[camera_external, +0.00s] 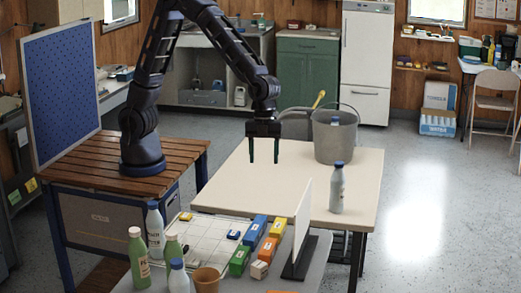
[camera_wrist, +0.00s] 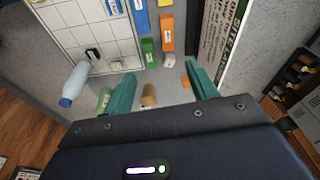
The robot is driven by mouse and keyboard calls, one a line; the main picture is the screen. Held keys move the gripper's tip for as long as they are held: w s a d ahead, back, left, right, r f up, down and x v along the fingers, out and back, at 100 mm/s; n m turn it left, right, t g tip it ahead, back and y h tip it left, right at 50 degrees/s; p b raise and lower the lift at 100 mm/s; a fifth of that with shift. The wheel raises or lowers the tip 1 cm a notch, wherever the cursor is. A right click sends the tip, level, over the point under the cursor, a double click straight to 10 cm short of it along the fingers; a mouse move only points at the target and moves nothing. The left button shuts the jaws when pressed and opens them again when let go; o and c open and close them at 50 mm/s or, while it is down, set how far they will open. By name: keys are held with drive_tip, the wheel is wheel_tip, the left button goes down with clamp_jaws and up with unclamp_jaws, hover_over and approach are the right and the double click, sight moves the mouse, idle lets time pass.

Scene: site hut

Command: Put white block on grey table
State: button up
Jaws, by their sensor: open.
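The white block (camera_external: 259,269) is a small pale cube on the grey table (camera_external: 318,254) at the front, just in front of the row of coloured blocks. In the wrist view the white block (camera_wrist: 170,60) shows between my fingers in the picture, just below an orange block (camera_wrist: 166,33). The grey table also shows there (camera_wrist: 181,94).
A white grid board (camera_external: 205,234), coloured blocks, several bottles and a brown cup (camera_external: 207,280) crowd the grey table. An upright white panel (camera_external: 302,218) on a dark foot stands right of the blocks. A bucket (camera_external: 336,140) and a bottle (camera_external: 337,190) stand on the cream table.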

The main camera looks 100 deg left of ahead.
drive_tip(key=s+a+r+n+t+y, duration=0.2)
drive_tip(key=s+a+r+n, duration=0.6)
drive_tip(key=s+a+r, duration=0.75)
drive_tip(key=s+a+n+t, duration=0.1)
drive_tip(key=s+a+n, duration=0.3)
drive_tip(key=s, duration=0.5)
drive_tip(key=s+a+n+t, duration=0.1)
drive_tip(key=s+a+n, duration=0.3)
drive_tip(key=s+a, duration=0.3)
drive_tip(key=shift+s+n, duration=0.3)
drive_tip(key=shift+s, duration=1.2)
